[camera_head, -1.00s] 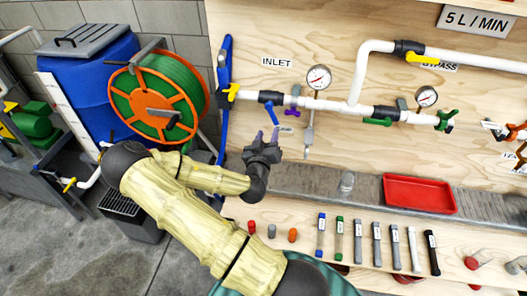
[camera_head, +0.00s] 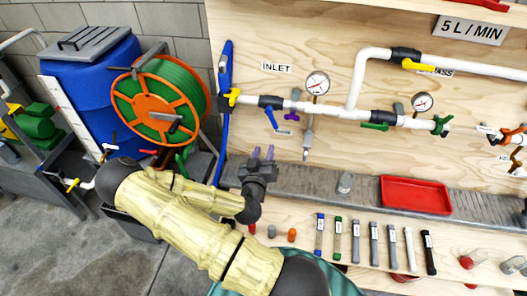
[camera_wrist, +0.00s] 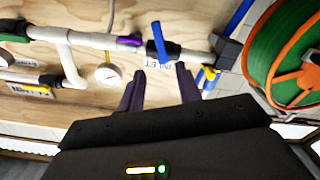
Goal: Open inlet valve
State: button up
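The inlet valve is a dark body on the white pipe, just under the INLET label (camera_head: 276,68). Its blue handle (camera_head: 271,118) hangs down and slightly right, crosswise to the pipe. In the wrist view, where the panel appears upside down, the blue handle (camera_wrist: 157,36) sticks up above the fingertips. My gripper (camera_head: 263,153) has purple fingers pointing at the panel, below the handle and apart from it. In the wrist view my gripper (camera_wrist: 160,74) shows its fingers spread with nothing between them.
A yellow valve handle (camera_head: 233,97) sits left of the inlet valve. A pressure gauge (camera_head: 318,83) and a green handle (camera_head: 375,127) are to the right. An orange hose reel (camera_head: 160,98) stands at left. Below are a grey ledge and a red tray (camera_head: 416,194).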

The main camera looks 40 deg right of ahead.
jog(key=shift+f, duration=0.1)
jog(key=c, duration=0.3)
jog(key=shift+s+d+f+m+g, duration=0.1)
jog(key=shift+s+f+m+g, duration=0.05)
jog(key=shift+f+m+g, duration=0.2)
grip_shut()
jog(key=s+a+f+m+g+y, duration=0.1)
jog(key=a+f+g+y, duration=0.15)
jog(key=a+y, duration=0.2)
jog(key=s+a+f+m+g+y, duration=0.1)
jog(key=a+f+g+y, duration=0.1)
jog(key=a+g+y, duration=0.3)
jog(key=s+a+r+n+y, duration=0.2)
jog(key=s+a+r+n, duration=0.1)
jog(key=a+r, duration=0.3)
jog(key=s+a+r+n+g+y, duration=0.1)
jog(key=s+a+r+n, duration=0.3)
jog(key=r, duration=0.4)
jog(key=shift+a+n+y, duration=0.35)
jog(key=shift+a+y, duration=0.1)
jog(key=shift+a, duration=0.4)
